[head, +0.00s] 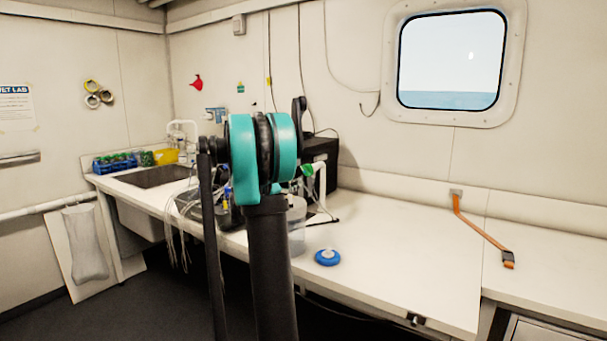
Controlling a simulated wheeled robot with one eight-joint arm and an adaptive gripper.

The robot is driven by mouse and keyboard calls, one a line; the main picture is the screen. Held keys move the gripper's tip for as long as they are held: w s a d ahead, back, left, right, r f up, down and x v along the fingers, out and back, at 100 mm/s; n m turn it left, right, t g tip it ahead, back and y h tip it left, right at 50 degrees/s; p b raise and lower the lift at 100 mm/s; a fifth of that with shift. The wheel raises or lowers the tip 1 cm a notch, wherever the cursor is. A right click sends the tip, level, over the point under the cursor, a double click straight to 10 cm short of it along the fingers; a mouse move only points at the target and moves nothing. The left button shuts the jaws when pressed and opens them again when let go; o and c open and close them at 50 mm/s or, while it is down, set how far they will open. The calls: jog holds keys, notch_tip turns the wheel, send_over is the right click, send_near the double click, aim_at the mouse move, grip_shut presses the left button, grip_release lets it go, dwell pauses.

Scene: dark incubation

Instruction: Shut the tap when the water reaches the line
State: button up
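A green fitting (308,170), which looks like a tap handle, shows just right of my arm, by a white pipe (321,186). A clear container (297,228) stands below it on the counter, its left side hidden behind my arm. I cannot make out a line or a water level on it. Another white tap or pipe (184,128) rises behind the sink at the left. My arm, with teal joint covers, rises in the middle of the view and blocks part of the bench. I cannot pick out my gripper; it does not show clearly here.
The white counter (400,245) is mostly clear on the right, with a blue round object (328,257) near its front edge. An orange strap (480,232) lies farther right. A sink (155,176), a blue rack (115,163) and hanging clear tubes (178,222) are at the left.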

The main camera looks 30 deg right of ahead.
aim_at(304, 172)
jog(key=x, duration=1)
jog(key=shift+a, duration=0.1)
jog(key=c, duration=1.2)
jog(key=shift+o, duration=0.2)
jog(key=shift+m, duration=0.3)
jog(key=m, duration=0.8)
jog(key=shift+m, duration=0.4)
